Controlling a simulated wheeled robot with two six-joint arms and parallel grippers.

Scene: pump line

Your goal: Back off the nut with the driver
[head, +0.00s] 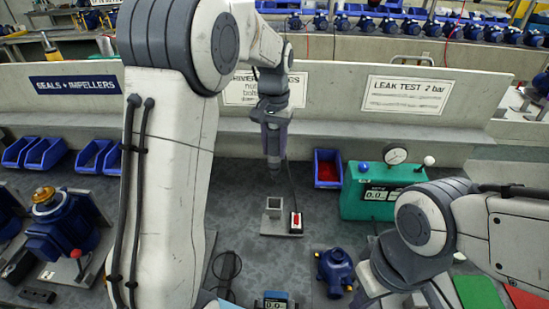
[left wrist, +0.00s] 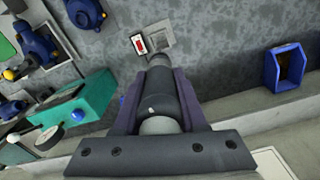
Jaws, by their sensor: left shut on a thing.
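My left gripper (head: 273,140) points down and is shut on a dark grey cylindrical driver (head: 274,163). In the left wrist view the two purple-grey fingers (left wrist: 158,100) clasp the driver (left wrist: 160,88) from both sides. Its far end points toward a small grey stand (head: 273,208) with a red rocker switch (head: 296,222) beside it. The driver hangs above and behind this stand, apart from it in the head view. I cannot make out the nut. My right arm comes in from the right, but its fingertips do not show.
A blue pump with a brass-coloured top (head: 43,194) stands at the left. A smaller blue pump (head: 335,268) lies at the front right. A green tester (head: 372,193) with a gauge and a blue bin (head: 328,168) stand behind.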

